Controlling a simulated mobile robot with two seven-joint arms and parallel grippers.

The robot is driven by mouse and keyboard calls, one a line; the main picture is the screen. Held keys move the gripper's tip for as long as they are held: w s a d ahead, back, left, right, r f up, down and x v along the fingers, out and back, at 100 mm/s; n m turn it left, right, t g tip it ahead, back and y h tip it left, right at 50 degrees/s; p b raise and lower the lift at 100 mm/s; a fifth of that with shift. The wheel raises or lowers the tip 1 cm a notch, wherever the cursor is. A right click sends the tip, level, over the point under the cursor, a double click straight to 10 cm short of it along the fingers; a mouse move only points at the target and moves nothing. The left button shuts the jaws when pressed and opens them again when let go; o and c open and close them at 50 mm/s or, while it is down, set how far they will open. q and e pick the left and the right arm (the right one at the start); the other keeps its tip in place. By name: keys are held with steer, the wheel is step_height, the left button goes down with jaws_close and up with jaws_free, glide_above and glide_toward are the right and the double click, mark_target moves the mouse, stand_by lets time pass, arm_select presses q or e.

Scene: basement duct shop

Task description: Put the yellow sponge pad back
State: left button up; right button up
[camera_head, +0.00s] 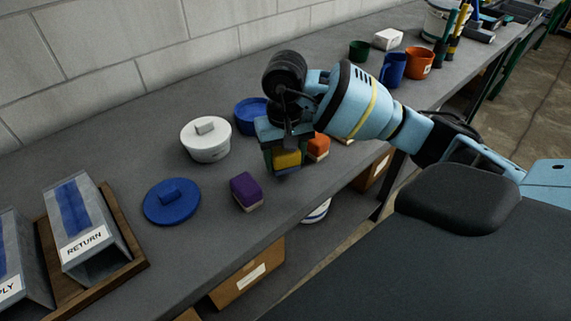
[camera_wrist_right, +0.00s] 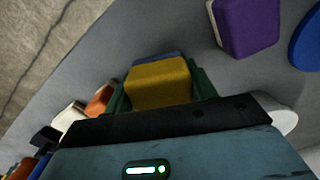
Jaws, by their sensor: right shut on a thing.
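My right gripper (camera_head: 285,155) is shut on the yellow sponge pad (camera_head: 287,160), with a finger on either side of it. In the right wrist view the yellow pad (camera_wrist_right: 158,84) sits between the green fingers, and a strip of blue shows just beyond it. The head view does not make clear whether the pad touches the bench or is held just above it. A purple sponge pad (camera_head: 245,190) with a pale base lies to the left, apart from the gripper. An orange pad (camera_head: 318,145) is close behind the gripper on the right, partly hidden. My left gripper is not in view.
A blue lid (camera_head: 171,202), a white lidded pot (camera_head: 206,140) and a blue pot (camera_head: 250,115) stand on the grey bench (camera_head: 130,165). A duct piece marked RETURN (camera_head: 82,230) is at left. Mugs (camera_head: 393,70) stand farther back. The bench's front edge is near the gripper.

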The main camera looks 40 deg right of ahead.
mark_target(285, 167)
step_height(285, 167, down, 3)
steer(key=shift+r, duration=0.15)
steer(key=shift+f, duration=0.25)
steer(key=o, duration=0.9)
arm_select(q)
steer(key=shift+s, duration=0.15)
arm_select(e)
steer(key=shift+o, duration=0.3)
steer(key=shift+r, duration=0.1)
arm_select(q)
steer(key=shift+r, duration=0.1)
